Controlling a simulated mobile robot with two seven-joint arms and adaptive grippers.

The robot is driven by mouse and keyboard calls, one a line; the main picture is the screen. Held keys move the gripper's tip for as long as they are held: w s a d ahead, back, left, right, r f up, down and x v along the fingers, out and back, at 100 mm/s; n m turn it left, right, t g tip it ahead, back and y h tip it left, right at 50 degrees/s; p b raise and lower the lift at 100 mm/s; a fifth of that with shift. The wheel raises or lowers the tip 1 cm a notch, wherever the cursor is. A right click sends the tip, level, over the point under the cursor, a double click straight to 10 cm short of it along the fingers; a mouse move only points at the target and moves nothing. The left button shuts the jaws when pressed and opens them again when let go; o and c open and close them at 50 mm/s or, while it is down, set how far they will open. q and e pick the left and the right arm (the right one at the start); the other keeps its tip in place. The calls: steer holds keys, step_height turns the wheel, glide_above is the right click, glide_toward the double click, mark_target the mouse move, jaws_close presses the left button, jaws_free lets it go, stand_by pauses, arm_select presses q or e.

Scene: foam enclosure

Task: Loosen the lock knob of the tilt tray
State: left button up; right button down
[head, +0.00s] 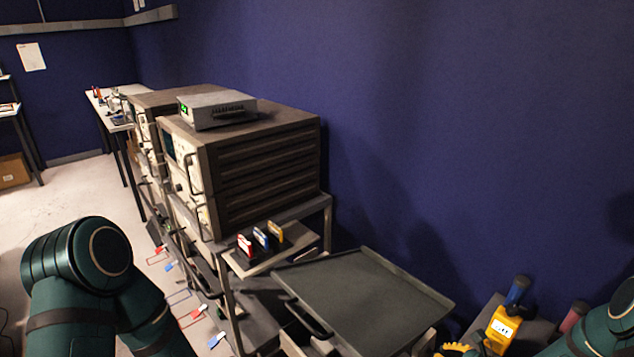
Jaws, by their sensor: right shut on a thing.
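The tilt tray (365,297) is a dark grey, shallow tray with a low rim, at the bottom centre. A yellow, lobed lock knob (455,348) shows in part at the bottom edge, just right of the tray's near corner. My right arm comes in from the right. Its gripper (474,350) is at the bottom edge, shut on the yellow knob; the fingers are mostly cut off by the frame. My left arm shows at the lower left, but its gripper is out of the picture.
A yellow meter (502,328) and a blue-handled thing (518,290) stand right of the tray. A rack of instruments (262,160) stands behind it, with a small shelf of coloured cards (262,240). A blue wall (450,130) closes the right side. Open floor (75,190) lies left.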

steer(key=shift+s+a+f, duration=0.15)
stand_by(0.3)
steer(key=shift+s+r, duration=0.1)
steer(key=shift+r, duration=0.35)
steer(key=shift+s+d, duration=1.95)
steer(key=shift+s, duration=0.2)
